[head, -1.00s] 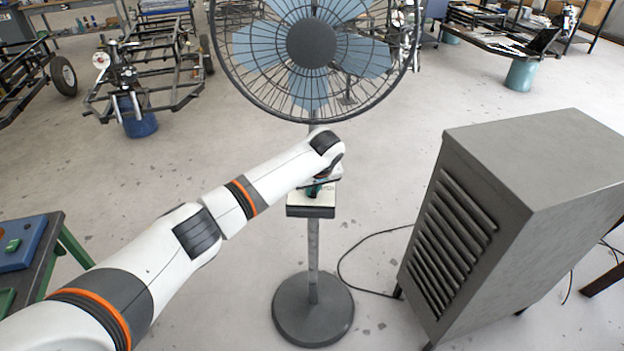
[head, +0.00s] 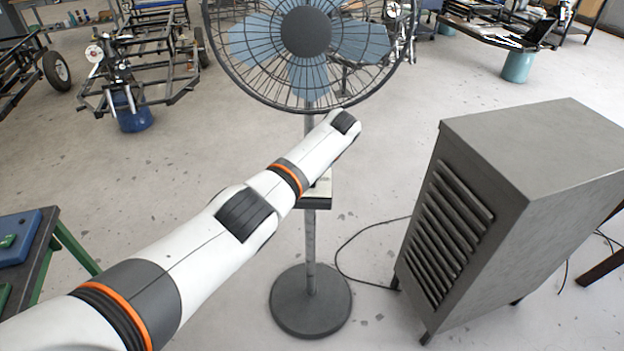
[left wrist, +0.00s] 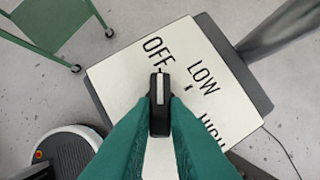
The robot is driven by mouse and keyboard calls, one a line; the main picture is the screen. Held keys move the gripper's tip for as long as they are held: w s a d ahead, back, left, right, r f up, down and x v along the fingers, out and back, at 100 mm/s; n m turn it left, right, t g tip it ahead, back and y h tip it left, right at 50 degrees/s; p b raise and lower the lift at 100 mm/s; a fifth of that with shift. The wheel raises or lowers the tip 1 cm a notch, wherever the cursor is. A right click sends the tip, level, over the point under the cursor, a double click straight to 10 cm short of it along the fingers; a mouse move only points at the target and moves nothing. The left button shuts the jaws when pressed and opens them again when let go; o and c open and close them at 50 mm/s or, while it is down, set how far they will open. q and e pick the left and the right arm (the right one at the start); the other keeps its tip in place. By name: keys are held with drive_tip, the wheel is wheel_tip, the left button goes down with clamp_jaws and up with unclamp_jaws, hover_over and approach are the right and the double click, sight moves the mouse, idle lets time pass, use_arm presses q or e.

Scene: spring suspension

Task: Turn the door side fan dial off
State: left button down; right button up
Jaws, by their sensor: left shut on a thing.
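The fan (head: 306,32) stands upright in the head view, with its control box (head: 318,203) on the pole, partly hidden by my left arm. In the left wrist view, the cream dial panel (left wrist: 115,78) carries the words OFF, LOW and HIGH. A black dial knob (left wrist: 160,84) with a white stripe lies between the green fingers of my left gripper (left wrist: 160,112), which is shut on it. The knob's far end sits close to the OFF mark; LOW is to its right. The left gripper is hidden behind the arm in the head view. My right gripper is not seen.
A grey louvred cabinet (head: 530,180) stands right of the fan, with a cable on the floor between them. A green-legged table (head: 58,262) is at the left. Vehicle frames (head: 150,70) stand behind.

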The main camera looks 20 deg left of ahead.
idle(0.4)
use_arm(q)
drive_tip(key=c, duration=1.4)
unclamp_jaws()
drive_tip(key=shift+c, duration=0.2)
drive_tip(key=shift+r, duration=0.1)
drive_tip(key=v, duration=0.7)
drive_tip(key=shift+r+b, duration=0.15)
drive_tip(key=shift+b, duration=0.15)
drive_tip(key=shift+d, duration=0.1)
